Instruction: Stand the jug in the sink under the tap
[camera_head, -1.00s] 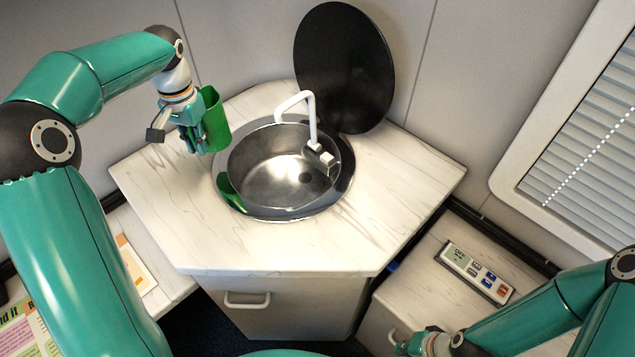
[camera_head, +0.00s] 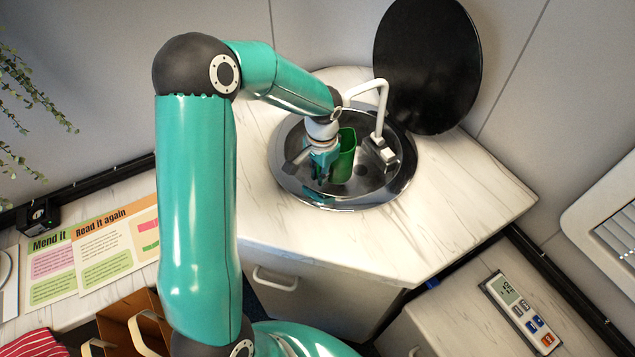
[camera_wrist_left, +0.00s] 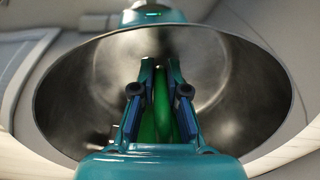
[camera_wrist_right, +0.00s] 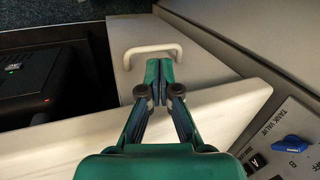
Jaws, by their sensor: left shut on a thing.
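The green jug (camera_head: 344,156) is inside the round steel sink (camera_head: 296,190) in the head view. It looks upright, left of the white tap (camera_head: 383,98). My left gripper (camera_head: 324,166) is shut on the jug at its left side. In the left wrist view the fingers (camera_wrist_left: 160,85) close on a green part of the jug (camera_wrist_left: 163,125), with the steel bowl (camera_wrist_left: 235,85) around them. Whether the jug touches the sink floor is hidden. My right gripper (camera_wrist_right: 158,75) is shut and empty in the right wrist view; it is outside the head view.
A black round lid (camera_head: 428,65) stands upright behind the sink. The marbled counter (camera_head: 400,245) is clear in front and at right. A control panel (camera_head: 519,312) lies on the lower right surface. Printed sheets (camera_head: 95,255) lie at left.

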